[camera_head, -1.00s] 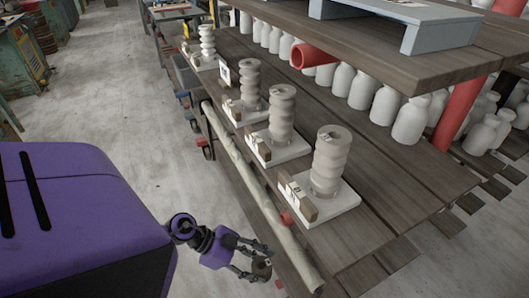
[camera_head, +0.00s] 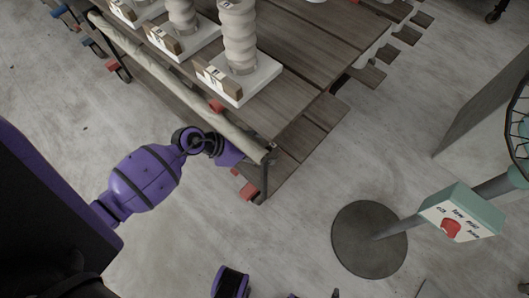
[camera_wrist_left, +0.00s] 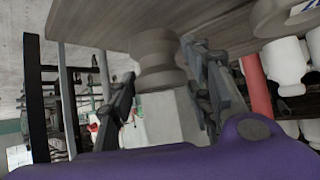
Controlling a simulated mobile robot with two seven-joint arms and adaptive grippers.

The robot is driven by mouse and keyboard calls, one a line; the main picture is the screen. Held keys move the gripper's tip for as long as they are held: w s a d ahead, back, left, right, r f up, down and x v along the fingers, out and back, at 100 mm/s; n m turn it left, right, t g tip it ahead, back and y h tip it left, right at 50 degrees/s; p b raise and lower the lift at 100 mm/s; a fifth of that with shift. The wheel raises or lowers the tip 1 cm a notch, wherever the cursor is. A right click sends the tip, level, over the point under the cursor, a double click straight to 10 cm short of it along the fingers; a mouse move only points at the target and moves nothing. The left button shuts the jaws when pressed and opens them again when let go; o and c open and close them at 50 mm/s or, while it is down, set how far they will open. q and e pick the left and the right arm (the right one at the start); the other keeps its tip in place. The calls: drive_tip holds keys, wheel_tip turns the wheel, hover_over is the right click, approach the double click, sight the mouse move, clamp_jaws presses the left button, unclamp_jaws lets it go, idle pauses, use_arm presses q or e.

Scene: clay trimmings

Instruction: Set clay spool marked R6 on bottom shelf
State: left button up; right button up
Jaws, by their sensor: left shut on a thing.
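A grey-beige clay spool (camera_wrist_left: 157,48) stands between the fingers of my left gripper (camera_wrist_left: 163,85) in the left wrist view. My left gripper is shut on it, with one dark finger on each side. No mark can be read on this spool. In the head view my left arm reaches to the shelf's front edge, and the fingers and the held spool are hidden there. Ribbed clay spools (camera_head: 239,35) stand upright on white bases with wooden label blocks on the upper boards (camera_head: 305,70). Lower boards (camera_head: 325,115) show below the shelf's near end. My right gripper cannot be made out.
A pale pole (camera_head: 180,80) runs along the shelf's front edge, with a dark upright at its near end. A round-footed stand (camera_head: 368,240) with a sign box (camera_head: 462,212) is to the right. White jars (camera_wrist_left: 287,65) show beyond the gripper. Floor between shelf and stand is clear.

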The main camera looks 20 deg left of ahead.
use_arm(q)
wheel_tip(320, 180, down, 2)
drive_tip(key=o, duration=1.5)
drive_tip(key=shift+s, duration=0.1)
